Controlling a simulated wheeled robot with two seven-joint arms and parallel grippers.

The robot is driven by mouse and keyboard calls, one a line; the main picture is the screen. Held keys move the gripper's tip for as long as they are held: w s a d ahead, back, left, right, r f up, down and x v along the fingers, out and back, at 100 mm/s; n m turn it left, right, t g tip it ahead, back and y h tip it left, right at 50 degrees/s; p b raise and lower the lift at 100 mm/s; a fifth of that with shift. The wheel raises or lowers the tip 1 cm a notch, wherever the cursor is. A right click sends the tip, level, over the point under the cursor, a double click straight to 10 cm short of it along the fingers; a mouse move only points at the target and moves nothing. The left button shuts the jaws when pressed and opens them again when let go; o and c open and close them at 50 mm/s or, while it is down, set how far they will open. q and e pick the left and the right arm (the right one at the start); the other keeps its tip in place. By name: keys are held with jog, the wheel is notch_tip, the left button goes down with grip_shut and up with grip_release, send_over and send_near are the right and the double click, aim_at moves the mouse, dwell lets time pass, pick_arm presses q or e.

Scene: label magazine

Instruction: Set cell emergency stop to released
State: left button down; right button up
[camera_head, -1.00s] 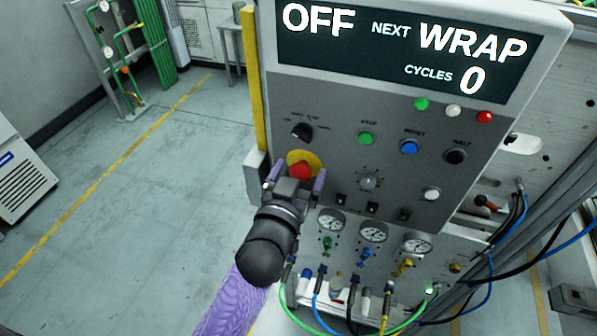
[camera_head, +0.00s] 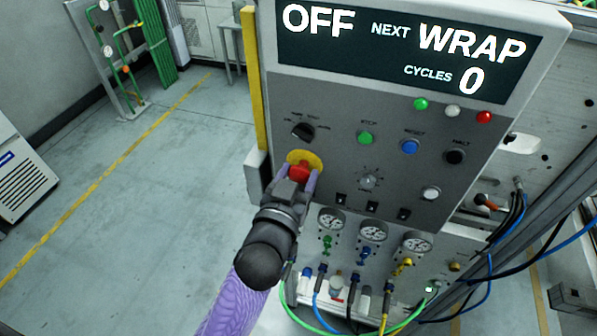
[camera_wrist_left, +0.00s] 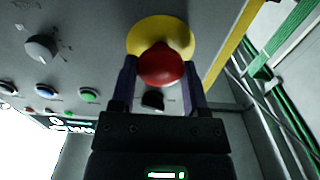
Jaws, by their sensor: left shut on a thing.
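The emergency stop is a red mushroom button (camera_head: 300,171) on a yellow round plate (camera_head: 306,156), low on the left of the grey control panel (camera_head: 330,110). In the left wrist view the red button (camera_wrist_left: 161,66) stands in front of the yellow plate (camera_wrist_left: 180,30). My left gripper (camera_head: 299,180) is at the button, with its purple fingers on either side of it, shut on it. In the left wrist view the left gripper's fingers (camera_wrist_left: 160,85) flank the red head. My right gripper is not in view.
A black selector knob (camera_head: 302,132) sits just above the button. Green (camera_head: 366,138), blue (camera_head: 410,147) and black (camera_head: 455,157) buttons lie to the right. Gauges (camera_head: 373,231) and hoses are below. A yellow post (camera_head: 252,80) borders the panel's left; open floor lies beyond it.

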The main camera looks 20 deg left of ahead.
pick_arm(q)
jog(key=shift+s, duration=0.55)
jog(key=shift+c, duration=2.1)
grip_release()
jog(key=shift+o, duration=1.7)
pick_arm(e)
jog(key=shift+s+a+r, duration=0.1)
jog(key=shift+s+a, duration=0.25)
pick_arm(q)
jog(key=shift+s, duration=0.15)
jog(key=s, duration=0.9)
jog(key=shift+s+a+b, duration=0.2)
jog(key=shift+s+b, duration=0.15)
jog(key=shift+b, duration=0.1)
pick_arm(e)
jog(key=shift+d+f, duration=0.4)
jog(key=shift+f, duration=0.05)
